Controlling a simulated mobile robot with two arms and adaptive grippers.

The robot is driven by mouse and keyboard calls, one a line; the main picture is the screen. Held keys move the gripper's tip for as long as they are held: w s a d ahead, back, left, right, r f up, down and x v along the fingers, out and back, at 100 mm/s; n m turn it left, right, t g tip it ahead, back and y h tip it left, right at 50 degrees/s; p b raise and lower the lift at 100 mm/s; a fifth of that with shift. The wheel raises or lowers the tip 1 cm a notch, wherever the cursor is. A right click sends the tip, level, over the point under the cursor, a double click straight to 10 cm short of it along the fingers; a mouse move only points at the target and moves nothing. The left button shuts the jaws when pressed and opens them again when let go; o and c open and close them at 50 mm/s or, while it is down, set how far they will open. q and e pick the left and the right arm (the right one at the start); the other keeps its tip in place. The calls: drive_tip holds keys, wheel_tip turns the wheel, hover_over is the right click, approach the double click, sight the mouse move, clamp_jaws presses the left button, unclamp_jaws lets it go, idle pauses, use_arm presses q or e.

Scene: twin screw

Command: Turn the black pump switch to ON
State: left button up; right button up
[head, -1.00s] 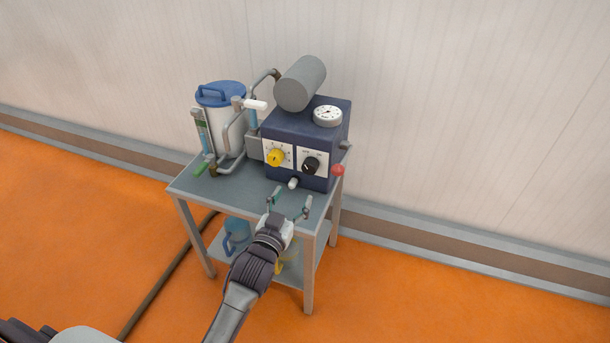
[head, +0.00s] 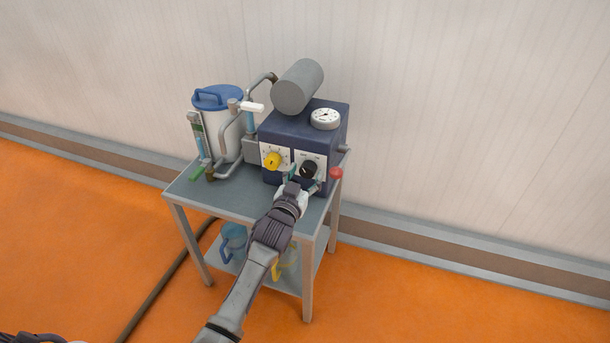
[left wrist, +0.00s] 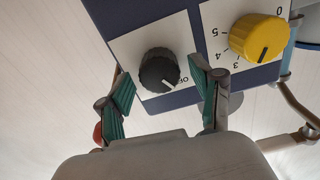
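The black pump switch (head: 309,169) is a round knob on a white plate on the front of the dark blue box. In the left wrist view, which is turned upside down, the switch (left wrist: 158,70) has a pale pointer mark aimed at the partly hidden "OF..." lettering. My left gripper (head: 306,180) is in front of the switch, its green-padded fingers apart. In the left wrist view the fingers (left wrist: 162,72) stand on either side of the knob, with a gap visible on the right; contact on the left is unclear. My right gripper is not in view.
A yellow dial (head: 272,160) sits close beside the switch, and a red knob (head: 336,173) sticks out at the box's right. A blue-lidded white container (head: 218,125) and pipes stand at the left of the grey cart (head: 205,199). A wall stands behind.

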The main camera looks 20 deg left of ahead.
use_arm(q)
drive_tip(key=c, duration=1)
drive_tip(key=shift+o, duration=0.2)
